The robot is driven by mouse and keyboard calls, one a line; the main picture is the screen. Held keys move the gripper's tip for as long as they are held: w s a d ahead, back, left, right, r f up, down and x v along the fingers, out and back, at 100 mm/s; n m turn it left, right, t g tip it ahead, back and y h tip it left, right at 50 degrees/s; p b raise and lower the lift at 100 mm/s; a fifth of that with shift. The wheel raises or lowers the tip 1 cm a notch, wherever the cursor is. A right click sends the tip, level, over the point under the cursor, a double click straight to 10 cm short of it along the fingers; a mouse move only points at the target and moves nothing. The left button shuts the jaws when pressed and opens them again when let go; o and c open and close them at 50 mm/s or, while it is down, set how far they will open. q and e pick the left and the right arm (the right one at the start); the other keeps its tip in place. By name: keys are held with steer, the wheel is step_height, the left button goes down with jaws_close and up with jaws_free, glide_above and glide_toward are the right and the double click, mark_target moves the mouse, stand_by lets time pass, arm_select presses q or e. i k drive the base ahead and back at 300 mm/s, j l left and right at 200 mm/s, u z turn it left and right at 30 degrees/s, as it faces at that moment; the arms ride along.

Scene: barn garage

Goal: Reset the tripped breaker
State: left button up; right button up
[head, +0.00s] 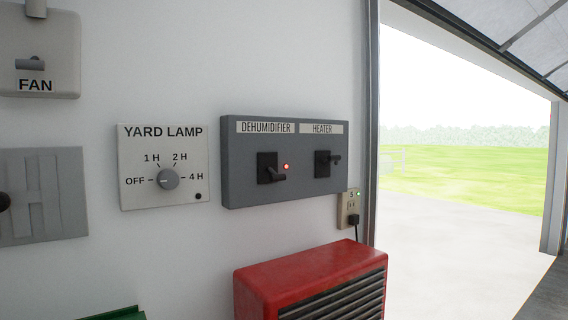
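A grey breaker panel (230,180) is fixed to the white wall, with two switches under labels. The switch labelled DEHUMIDIFIER (268,167) has its lever pointing low and to the right, and a red light (286,167) glows beside it. The switch labelled HEATER (322,164) has its lever sticking out to the right, higher than the other one. No lit light shows beside the heater switch. Neither of my grippers is in the head view.
A yard lamp timer dial (168,179), a FAN switch box (40,55) and a grey ribbed plate (60,210) are on the wall to the left. An outlet (348,203) with a plug and green light sits below right. A red heater-like unit (300,262) stands below. An open doorway is right.

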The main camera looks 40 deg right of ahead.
mark_target(275, 176)
steer(key=z, duration=1.3)
